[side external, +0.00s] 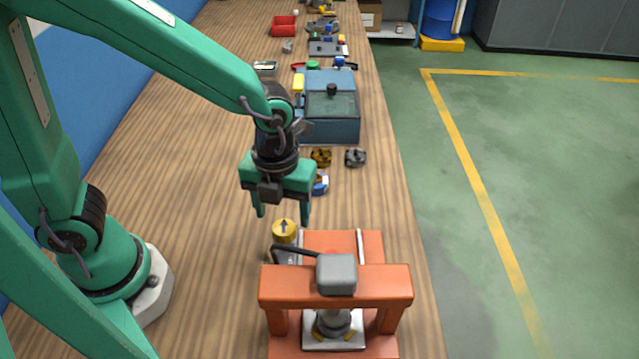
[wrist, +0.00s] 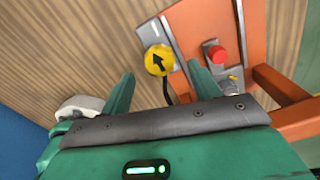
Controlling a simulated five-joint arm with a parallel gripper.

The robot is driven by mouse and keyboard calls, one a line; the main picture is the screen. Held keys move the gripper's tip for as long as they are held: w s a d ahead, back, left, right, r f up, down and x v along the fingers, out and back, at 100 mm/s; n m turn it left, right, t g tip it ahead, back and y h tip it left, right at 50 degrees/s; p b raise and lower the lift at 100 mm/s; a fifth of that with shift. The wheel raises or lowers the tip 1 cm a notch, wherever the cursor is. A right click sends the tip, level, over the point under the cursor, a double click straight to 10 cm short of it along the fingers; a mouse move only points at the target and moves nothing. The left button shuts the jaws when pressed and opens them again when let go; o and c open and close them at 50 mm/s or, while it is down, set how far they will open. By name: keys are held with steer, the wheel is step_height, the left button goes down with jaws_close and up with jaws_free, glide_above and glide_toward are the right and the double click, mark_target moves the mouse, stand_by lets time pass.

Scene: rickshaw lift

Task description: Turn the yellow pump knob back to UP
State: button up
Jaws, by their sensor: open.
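The yellow pump knob (side external: 284,230) is a round cap with a dark arrow on top, at the left side of the orange press (side external: 335,285). In the side view its arrow points up the picture. I see no contact with the knob.
Behind are small brown and grey parts (side external: 321,157) and a blue case (side external: 331,115).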

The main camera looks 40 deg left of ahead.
mark_target(284, 227)
steer(key=shift+f, duration=1.95)
steer(key=c, duration=1)
